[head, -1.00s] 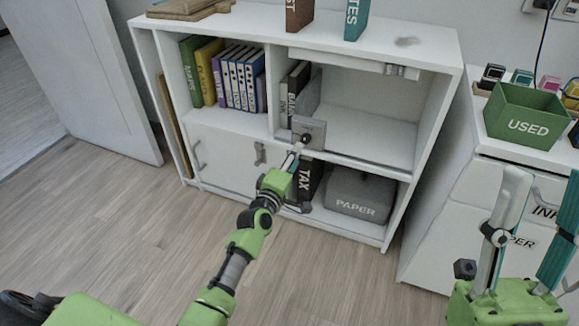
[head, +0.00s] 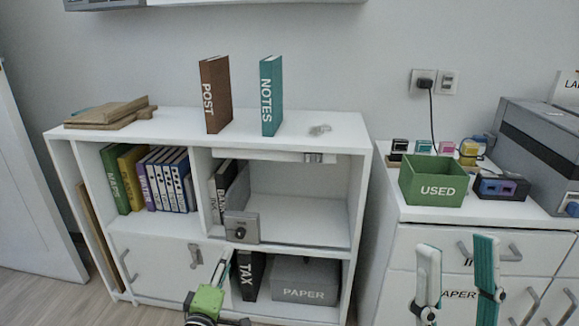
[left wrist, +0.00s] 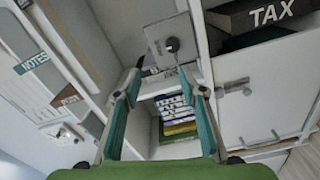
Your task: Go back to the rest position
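My left gripper (head: 222,266) is in front of the white shelf, below a small grey plate with a dark knob (head: 241,227). In the left wrist view its two teal-lined fingers (left wrist: 162,80) stand apart with nothing between them. The knob plate (left wrist: 172,45) shows just beyond the fingertips, apparently not held. My right gripper (head: 457,248) is raised in front of the white cabinet at right, fingers apart and empty. Much of my left arm is below the head view's edge.
The white shelf (head: 350,130) holds POST (head: 215,95) and NOTES (head: 271,97) on top, several binders inside, and a TAX binder (head: 250,275) and PAPER box (head: 304,280) below. The cabinet (head: 400,265) bears a green USED bin (head: 433,184) and a grey printer (head: 540,140).

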